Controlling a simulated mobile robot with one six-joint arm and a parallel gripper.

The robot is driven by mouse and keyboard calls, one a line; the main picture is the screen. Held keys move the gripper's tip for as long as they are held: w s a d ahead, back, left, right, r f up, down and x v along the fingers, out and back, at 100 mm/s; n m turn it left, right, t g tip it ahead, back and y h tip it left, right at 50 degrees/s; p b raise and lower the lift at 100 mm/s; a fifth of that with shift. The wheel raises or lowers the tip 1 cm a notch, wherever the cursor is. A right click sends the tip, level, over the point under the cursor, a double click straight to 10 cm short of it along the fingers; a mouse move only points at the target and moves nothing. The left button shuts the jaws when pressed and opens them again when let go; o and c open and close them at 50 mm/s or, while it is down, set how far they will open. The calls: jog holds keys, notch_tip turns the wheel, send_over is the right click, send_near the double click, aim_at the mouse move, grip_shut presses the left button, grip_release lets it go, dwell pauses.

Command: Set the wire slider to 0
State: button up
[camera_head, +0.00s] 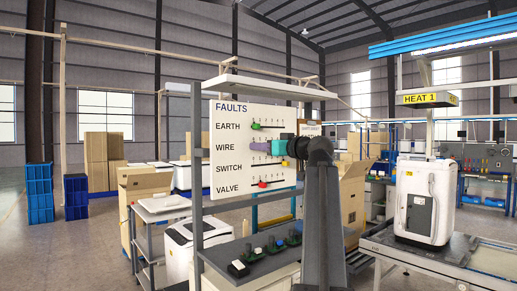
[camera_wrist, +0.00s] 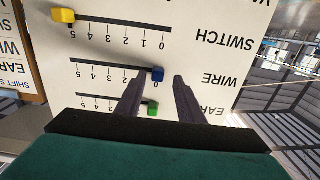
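The white FAULTS board (camera_head: 222,178) stands upright at the centre of the head view, with EARTH, WIRE, SWITCH and VALVE rows. In the wrist view it appears upside down. There the blue WIRE slider knob (camera_wrist: 158,75) sits at the 0 end of its scale. My gripper (camera_head: 258,147) is at the WIRE row and hides that knob in the head view. In the wrist view my gripper (camera_wrist: 159,80) is open, its fingers apart on either side of the blue knob.
The yellow SWITCH knob (camera_wrist: 63,15) is near 5. The red VALVE knob (camera_head: 262,184) sits lower on the board. A dark bench (camera_head: 232,254) with several small parts stands below it.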

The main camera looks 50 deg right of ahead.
jog(key=s+a+b, duration=0.2)
jog(key=s, duration=1)
jog(key=shift+b, duration=0.4)
jog(key=shift+d, duration=0.1)
